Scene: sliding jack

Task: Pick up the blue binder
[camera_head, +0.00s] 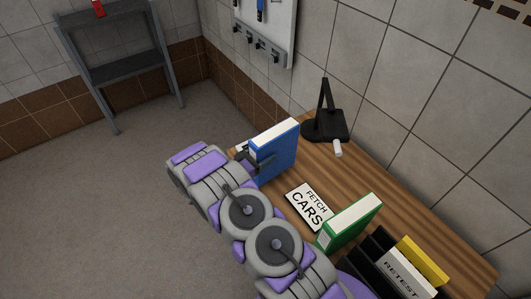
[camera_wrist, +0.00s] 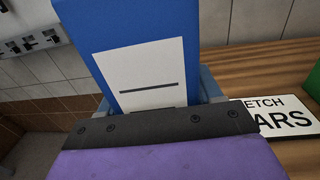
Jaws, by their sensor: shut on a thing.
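The blue binder (camera_head: 279,152) stands upright at the far left end of the wooden table in the head view. My gripper (camera_head: 250,160) reaches it from the left and is shut on it. In the wrist view the blue binder (camera_wrist: 135,45) fills the upper middle, with its white label facing the camera. The gripper (camera_wrist: 165,110) has its jaws on both sides of the binder's lower part. The fingertips are mostly hidden behind the binder and the palm. I cannot tell whether the binder's base touches the table.
A "FETCH CARS" plate (camera_head: 309,205) lies on the wooden table (camera_head: 340,180). A green binder (camera_head: 349,222), black holder (camera_head: 370,255) and yellow binder (camera_head: 422,261) are farther right. A black stand (camera_head: 325,122) is by the wall. A grey shelf frame (camera_head: 118,65) stands across the open floor.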

